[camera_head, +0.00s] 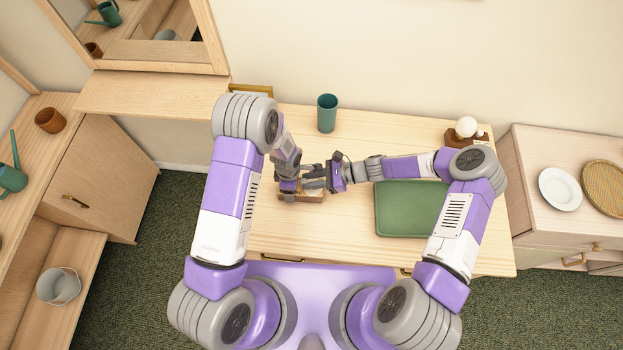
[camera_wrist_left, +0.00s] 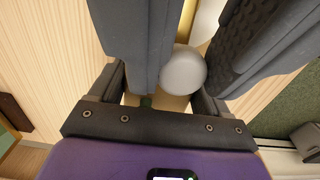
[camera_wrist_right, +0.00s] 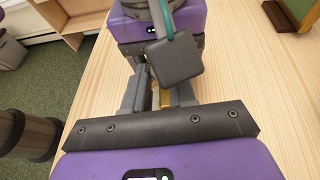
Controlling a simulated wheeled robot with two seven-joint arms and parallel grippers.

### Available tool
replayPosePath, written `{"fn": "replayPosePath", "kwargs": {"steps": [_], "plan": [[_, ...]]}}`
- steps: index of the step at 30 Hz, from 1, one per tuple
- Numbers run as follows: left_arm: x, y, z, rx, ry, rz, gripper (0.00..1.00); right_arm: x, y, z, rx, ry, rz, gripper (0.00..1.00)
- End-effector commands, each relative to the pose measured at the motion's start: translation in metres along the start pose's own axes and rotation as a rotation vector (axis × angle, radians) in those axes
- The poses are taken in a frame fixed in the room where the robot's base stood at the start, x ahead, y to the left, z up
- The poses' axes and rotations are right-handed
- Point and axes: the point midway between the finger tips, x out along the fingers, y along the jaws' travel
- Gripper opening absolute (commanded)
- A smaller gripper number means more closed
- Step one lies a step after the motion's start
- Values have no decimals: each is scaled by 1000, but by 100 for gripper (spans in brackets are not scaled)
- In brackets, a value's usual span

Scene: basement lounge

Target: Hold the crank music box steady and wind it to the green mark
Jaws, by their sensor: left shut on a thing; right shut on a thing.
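The crank music box (camera_head: 287,197) is a small wooden box on the table, left of centre, largely covered by my grippers. My left gripper (camera_head: 290,187) comes down over it. In the left wrist view a pale round knob (camera_wrist_left: 183,72) sits between the left fingers, with a strip of brass beyond it. My right gripper (camera_head: 313,178) reaches in from the right and is shut at the box. In the right wrist view a bit of brass (camera_wrist_right: 167,98) shows between its fingers. What the right fingers grip is mostly hidden. I cannot make out the green mark clearly.
A wooden piece with white balls (camera_head: 466,127) is at the back right. The table (camera_head: 390,127) is clear between cup and balls. My two grippers are very close together.

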Motion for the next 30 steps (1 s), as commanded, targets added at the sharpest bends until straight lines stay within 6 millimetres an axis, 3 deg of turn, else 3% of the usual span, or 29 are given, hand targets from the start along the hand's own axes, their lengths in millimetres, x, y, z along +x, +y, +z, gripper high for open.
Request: {"fn": "replayPosePath", "kwargs": {"steps": [7,8,12,23,30], "plan": [[-1,3,0,-3,-1,7,32,0,2,0,2,-1,5,0],[-1,3,0,-3,-1,7,32,0,2,0,2,-1,4,28],[-1,2,0,-3,-1,6,32,0,2,0,2,-1,3,50],[-1,1,0,-1,-1,3,32,-6,0,0,0,0,-1,50],[0,1,0,-1,-1,3,32,-48,-1,-1,0,3,-4,50]]}}
